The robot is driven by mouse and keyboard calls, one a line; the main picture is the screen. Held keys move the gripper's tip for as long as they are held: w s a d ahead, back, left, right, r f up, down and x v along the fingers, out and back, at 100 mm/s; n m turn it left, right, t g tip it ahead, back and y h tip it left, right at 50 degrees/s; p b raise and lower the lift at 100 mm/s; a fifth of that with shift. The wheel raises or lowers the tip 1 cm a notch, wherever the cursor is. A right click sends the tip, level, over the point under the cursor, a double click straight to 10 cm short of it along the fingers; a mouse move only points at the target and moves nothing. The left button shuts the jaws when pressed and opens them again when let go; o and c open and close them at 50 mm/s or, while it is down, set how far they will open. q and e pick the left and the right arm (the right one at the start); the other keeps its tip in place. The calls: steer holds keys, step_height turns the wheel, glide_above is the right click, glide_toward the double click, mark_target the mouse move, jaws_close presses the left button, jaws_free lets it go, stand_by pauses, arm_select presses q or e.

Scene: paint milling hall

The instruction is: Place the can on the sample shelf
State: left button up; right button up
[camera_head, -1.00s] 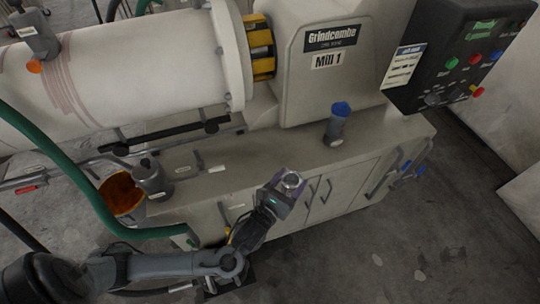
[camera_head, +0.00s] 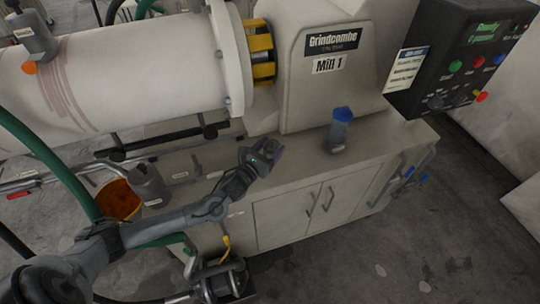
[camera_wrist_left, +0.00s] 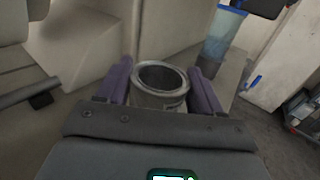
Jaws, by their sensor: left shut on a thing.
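My left gripper (camera_head: 270,150) is over the cabinet top in front of the mill, its arm coming in from the lower left. In the left wrist view, its purple fingers (camera_wrist_left: 162,88) sit on both sides of a small open metal can (camera_wrist_left: 160,76) and hold it upright. The can's dark inside shows; its lower part is hidden behind the gripper. In the head view the can is hardly distinguishable beside the fingers. I cannot tell which surface is the sample shelf. My right gripper is not in view.
A grey cup with a blue top (camera_head: 339,130) stands on the cabinet top (camera_head: 385,148), right of the gripper. A grey container (camera_head: 149,184) and an orange bowl (camera_head: 119,198) are at the left. A green hose (camera_head: 55,160) curves there. The control box (camera_head: 465,55) overhangs at the right.

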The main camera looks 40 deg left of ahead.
mark_target(271, 154)
arm_select(q)
steer(key=shift+a+f, duration=0.1)
steer(key=shift+f, duration=0.65)
step_height(271, 154, down, 2)
steer(key=shift+f+b, duration=0.1)
steer(key=shift+b, duration=0.45)
steer(key=shift+w+a+f, duration=0.2)
steer(key=shift+f, duration=0.15)
steer(key=shift+r, duration=0.1)
steer(key=shift+a, duration=0.1)
steer(key=o, duration=1)
steer(key=shift+o, duration=0.2)
